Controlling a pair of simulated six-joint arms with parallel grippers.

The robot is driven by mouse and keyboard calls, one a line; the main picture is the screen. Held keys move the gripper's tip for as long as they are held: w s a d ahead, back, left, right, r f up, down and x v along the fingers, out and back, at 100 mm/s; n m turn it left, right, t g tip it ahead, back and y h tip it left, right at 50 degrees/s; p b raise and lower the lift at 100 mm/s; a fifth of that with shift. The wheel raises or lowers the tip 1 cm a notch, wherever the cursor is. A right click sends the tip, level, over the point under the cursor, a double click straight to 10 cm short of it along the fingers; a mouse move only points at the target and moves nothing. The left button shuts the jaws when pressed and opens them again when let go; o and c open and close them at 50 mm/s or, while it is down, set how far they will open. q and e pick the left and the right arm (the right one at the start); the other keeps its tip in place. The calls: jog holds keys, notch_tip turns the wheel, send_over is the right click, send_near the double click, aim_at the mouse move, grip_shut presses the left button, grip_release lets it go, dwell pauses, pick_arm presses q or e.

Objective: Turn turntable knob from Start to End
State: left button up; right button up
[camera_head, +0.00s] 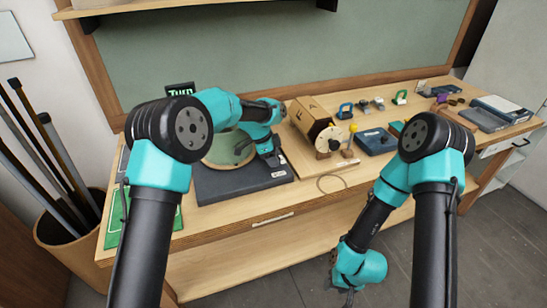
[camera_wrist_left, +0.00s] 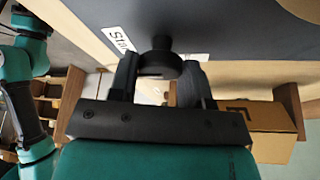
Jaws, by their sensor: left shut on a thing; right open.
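The turntable's round top (camera_head: 215,158) sits on a dark base (camera_head: 225,187) at the left of the workbench. A black sign reading "Turn" (camera_head: 180,91) stands behind it. My left gripper (camera_head: 273,158) reaches down at the base's right side. In the left wrist view the dark knob (camera_wrist_left: 159,64) sits between the fingers of my left gripper (camera_wrist_left: 157,75), which are shut on it. A white label starting "Sta" (camera_wrist_left: 121,40) lies beside the knob, and part of another white label shows. In the head view the gripper hides the knob. My right gripper (camera_head: 345,287) hangs low, in front of the bench.
A wooden box device with a round dial (camera_head: 328,140) stands just right of the turntable. A blue box (camera_head: 375,140) and several small parts lie further right. A green mat (camera_head: 112,220) lies at the left. A bin of rods (camera_head: 70,240) stands on the floor.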

pick_arm(q)
jog(key=shift+c, duration=1)
jog(key=shift+n, duration=0.5)
jog(key=n+t, duration=0.2)
jog(key=n, duration=0.2)
jog(key=shift+s, duration=0.15)
jog(key=n+t+y, duration=0.1)
jog(key=n, duration=0.2)
jog(key=n+t, duration=0.1)
jog(key=n, duration=0.2)
jog(key=shift+d+n+y, duration=0.1)
jog(key=shift+n+y, duration=0.3)
jog(key=n+y, duration=0.1)
jog(key=n, duration=0.2)
jog(key=n+t+y, duration=0.1)
jog(key=n, duration=0.2)
jog(key=shift+d, duration=0.1)
jog(key=n+y, duration=0.2)
jog(key=n, duration=0.3)
jog(key=shift+n, duration=0.4)
jog(key=shift+g+y, duration=0.3)
